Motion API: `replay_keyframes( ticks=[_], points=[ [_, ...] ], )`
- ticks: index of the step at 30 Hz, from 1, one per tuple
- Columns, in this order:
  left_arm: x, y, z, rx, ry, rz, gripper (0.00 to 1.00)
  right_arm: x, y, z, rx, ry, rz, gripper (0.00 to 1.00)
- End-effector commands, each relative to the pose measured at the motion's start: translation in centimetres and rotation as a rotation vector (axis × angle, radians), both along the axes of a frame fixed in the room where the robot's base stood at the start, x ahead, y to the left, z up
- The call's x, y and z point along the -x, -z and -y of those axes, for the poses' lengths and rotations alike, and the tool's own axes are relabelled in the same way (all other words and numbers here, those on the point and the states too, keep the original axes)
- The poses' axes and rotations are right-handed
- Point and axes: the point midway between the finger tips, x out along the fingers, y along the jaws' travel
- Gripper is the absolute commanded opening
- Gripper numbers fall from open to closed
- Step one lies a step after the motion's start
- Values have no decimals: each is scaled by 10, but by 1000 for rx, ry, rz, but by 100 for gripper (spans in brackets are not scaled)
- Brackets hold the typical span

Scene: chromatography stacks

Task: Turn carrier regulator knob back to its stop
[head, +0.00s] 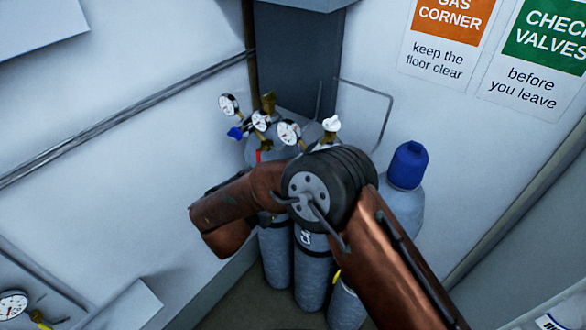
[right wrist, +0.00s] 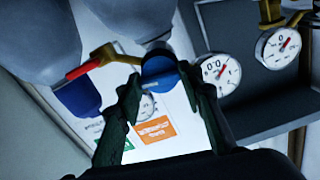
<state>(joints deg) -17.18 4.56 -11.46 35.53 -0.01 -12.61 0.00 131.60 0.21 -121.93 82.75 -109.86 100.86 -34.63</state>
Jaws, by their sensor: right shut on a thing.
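In the right wrist view a round blue knob (right wrist: 160,71) on a brass regulator sits between the two dark fingers of my right gripper (right wrist: 160,82). The fingers are shut on it from both sides. White dial gauges sit close by, one just right of the knob (right wrist: 220,73) and one partly hidden behind it (right wrist: 147,107). In the head view my right arm covers the middle of the gas cylinders and hides its gripper. A blue knob (head: 235,133) shows beside the gauges there; I cannot tell whether it is the held one. My left gripper is not in view.
Grey cylinders (head: 312,268) stand in the corner, one with a blue cap (head: 408,165). A red lever (right wrist: 84,69) lies close left of the held knob. Another gauge (right wrist: 280,43) is at the right. A wire frame (head: 388,115) is on the wall behind.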

Motion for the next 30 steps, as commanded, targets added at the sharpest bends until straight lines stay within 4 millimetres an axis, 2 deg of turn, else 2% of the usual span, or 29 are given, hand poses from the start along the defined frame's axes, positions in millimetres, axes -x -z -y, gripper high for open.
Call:
replay_keyframes(
  ticks=[12,27,28,30],
  points=[
    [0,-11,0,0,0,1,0,0,0,-1,133,-2,-96,10],
    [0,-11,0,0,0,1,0,0,0,0,148,-1,-107,10],
    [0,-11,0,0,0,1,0,0,0,0,148,-1,-107,36],
    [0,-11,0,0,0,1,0,0,0,0,147,-1,-107,41]
  ],
)
